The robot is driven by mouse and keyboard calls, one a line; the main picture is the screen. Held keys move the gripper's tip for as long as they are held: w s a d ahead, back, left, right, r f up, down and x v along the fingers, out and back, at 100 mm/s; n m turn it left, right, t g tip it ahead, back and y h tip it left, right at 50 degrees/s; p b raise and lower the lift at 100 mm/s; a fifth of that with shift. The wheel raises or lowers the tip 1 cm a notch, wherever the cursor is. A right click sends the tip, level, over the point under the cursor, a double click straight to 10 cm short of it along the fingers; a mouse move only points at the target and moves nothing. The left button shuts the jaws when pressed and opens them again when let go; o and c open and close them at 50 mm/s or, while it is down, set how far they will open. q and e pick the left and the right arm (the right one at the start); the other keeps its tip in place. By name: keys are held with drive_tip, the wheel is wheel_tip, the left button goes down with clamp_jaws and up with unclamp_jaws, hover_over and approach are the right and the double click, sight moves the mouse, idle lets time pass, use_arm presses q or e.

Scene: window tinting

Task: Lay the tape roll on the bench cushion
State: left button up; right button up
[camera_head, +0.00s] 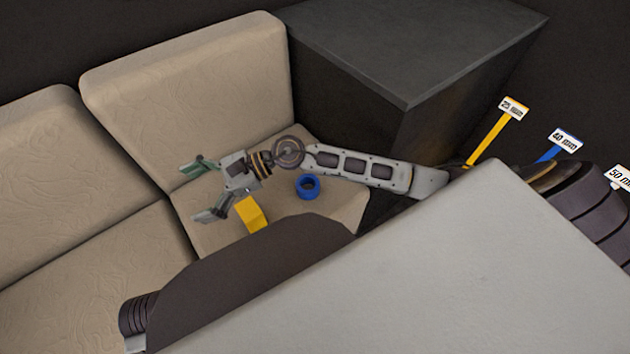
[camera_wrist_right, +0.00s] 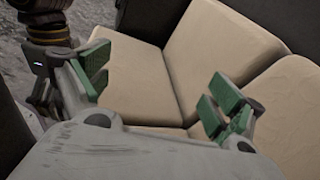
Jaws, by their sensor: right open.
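The tape roll, a blue ring (camera_head: 308,187), appears to rest on the beige seat cushion (camera_head: 340,208) at the right end of the bench, just below my right forearm in the head view. Its hole shows. My right gripper (camera_head: 192,192) is open with its green-padded fingers wide apart, above the bench and to the left of the roll. Nothing is between its fingers. The right wrist view shows the same open fingers (camera_wrist_right: 160,85) with beige cushions beyond them, and no tape roll there. My left gripper is not in view.
A yellow block (camera_head: 250,214) appears to be on the seat near my right gripper's lower finger. Beige backrests (camera_head: 190,85) rise behind. A dark box-like cabinet (camera_head: 410,50) stands right of the bench. Labelled yellow (camera_head: 488,140) and blue (camera_head: 552,152) posts stand at right.

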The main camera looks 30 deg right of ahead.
drive_tip(key=w+d+r+m+t+h, duration=0.15)
drive_tip(key=w+r+m+t, duration=0.35)
drive_tip(key=m, duration=0.5)
drive_tip(key=w+d+r+m+t+y, duration=0.1)
drive_tip(key=w+d+r+m+t, duration=0.15)
drive_tip(key=m+t, duration=0.65)
drive_tip(key=w+d+f+m+h, duration=0.1)
drive_tip(key=d+f+m+h, duration=0.4)
drive_tip(key=m, duration=0.4)
drive_tip(key=w+d+f+m+h, duration=0.2)
drive_tip(key=d+f+m+h, duration=0.1)
drive_tip(key=d+m+h, duration=0.5)
drive_tip(key=s+d+f+m+g+h, duration=0.1)
drive_tip(key=s+d+f+m+g, duration=0.1)
drive_tip(key=s+f+m+g, duration=0.25)
drive_tip(key=s+d+f+m+g+h, duration=0.1)
drive_tip(key=s+d+f+m, duration=0.2)
drive_tip(key=f+m, duration=0.35)
drive_tip(key=s+f+m+g, duration=0.2)
drive_tip(key=s+f+g, duration=0.2)
drive_tip(key=s, duration=0.4)
drive_tip(key=s+f+m+g+y, duration=0.1)
drive_tip(key=s+f+m+g, duration=0.2)
drive_tip(key=s+f, duration=0.4)
drive_tip(key=shift+s+d+g, duration=0.25)
drive_tip(key=shift+s+g, duration=0.1)
drive_tip(key=shift+s, duration=0.25)
drive_tip(key=shift+f, duration=0.1)
